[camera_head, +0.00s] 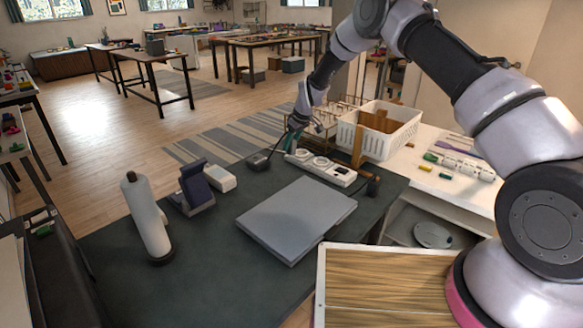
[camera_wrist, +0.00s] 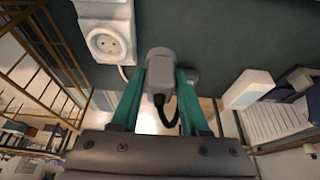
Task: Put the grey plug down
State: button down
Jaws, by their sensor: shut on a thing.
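My gripper (camera_head: 291,138) is at the far edge of the dark table, beside the left end of the white power strip (camera_head: 322,168). In the wrist view, its two teal fingers (camera_wrist: 160,88) are shut on the grey plug (camera_wrist: 160,65), with the plug's black cord hanging between them. I cannot tell whether the plug touches the table. A socket of the power strip (camera_wrist: 105,42) shows to its left in the wrist view. In the head view the plug is too small to make out.
A dark adapter (camera_head: 258,162) lies just left of my gripper. A white box (camera_head: 221,178), a blue device on a stand (camera_head: 196,187), a paper roll (camera_head: 147,217) and a closed grey laptop (camera_head: 297,218) stand nearer. A white basket (camera_head: 378,140) stands to the right. Bare table lies between the adapter and laptop.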

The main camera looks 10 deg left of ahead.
notch_tip(320, 180, down, 8)
jog(key=shift+f, duration=0.25)
jog(key=shift+c, duration=2)
grip_release()
jog(key=shift+f, duration=0.15)
